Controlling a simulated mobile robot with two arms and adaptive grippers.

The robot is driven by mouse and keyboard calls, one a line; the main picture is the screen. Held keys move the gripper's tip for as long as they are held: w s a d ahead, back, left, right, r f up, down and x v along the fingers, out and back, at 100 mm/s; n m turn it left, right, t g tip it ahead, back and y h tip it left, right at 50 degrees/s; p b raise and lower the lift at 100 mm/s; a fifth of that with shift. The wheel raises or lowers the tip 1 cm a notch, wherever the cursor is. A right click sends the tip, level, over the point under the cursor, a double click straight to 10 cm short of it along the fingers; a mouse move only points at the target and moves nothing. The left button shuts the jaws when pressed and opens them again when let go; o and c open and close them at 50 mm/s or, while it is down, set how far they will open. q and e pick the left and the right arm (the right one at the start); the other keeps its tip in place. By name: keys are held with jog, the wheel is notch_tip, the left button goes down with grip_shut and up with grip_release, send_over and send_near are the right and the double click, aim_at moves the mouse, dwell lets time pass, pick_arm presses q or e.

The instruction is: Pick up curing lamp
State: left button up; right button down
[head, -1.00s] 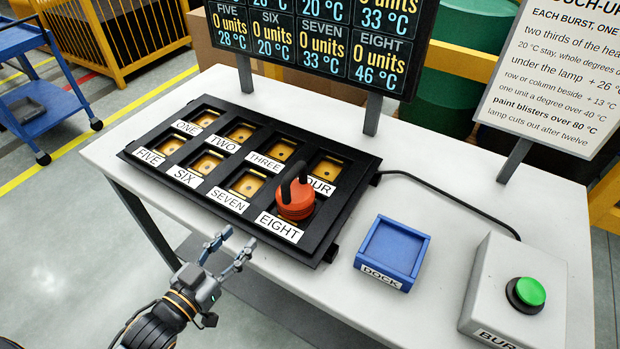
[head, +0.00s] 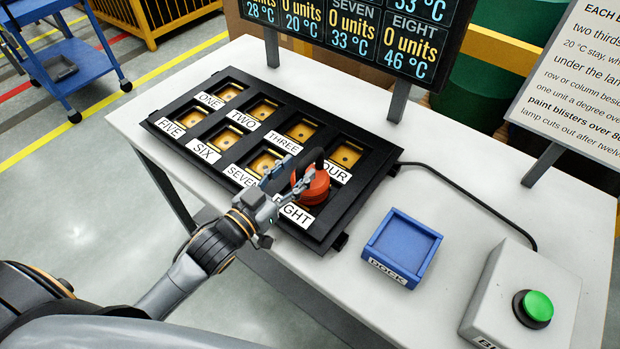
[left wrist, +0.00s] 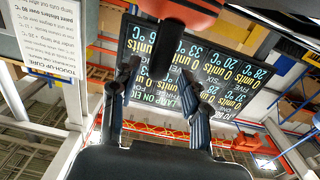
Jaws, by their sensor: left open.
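The curing lamp (head: 314,187) is an orange-red round body with a black looped handle (head: 309,170). It stands upright on the cell labelled EIGHT of the black panel (head: 358,202). My left gripper (head: 284,181) is open just left of the lamp, its fingers pointing at the handle at about handle height. In the left wrist view, which is upside down, the lamp's red body (left wrist: 190,10) shows at the top, with its dark handle between the open fingers (left wrist: 162,85). The fingers are not closed on it. My right gripper is out of view.
A blue tray labelled DOCK (head: 402,247) and a grey box with a green button (head: 537,307) stand on the white table (head: 440,190) to the right. The readout board (head: 385,40) and a sign (head: 580,100) rise behind. A black cable (head: 480,200) crosses the table.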

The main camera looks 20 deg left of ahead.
aim_at(305, 160)
pick_arm(q)
jog(key=x, duration=0.1)
jog(key=p+x, duration=0.1)
jog(key=x, duration=0.1)
jog(key=p+x, duration=0.1)
jog(key=shift+w+d+r, duration=0.3)
jog(key=shift+w+r, duration=0.05)
jog(key=shift+r, duration=0.05)
jog(key=shift+w+d+f, duration=0.1)
jog(key=shift+w, duration=0.1)
jog(key=shift+s, duration=0.1)
jog(key=shift+c, duration=0.7)
grip_shut()
jog(key=shift+r, duration=0.25)
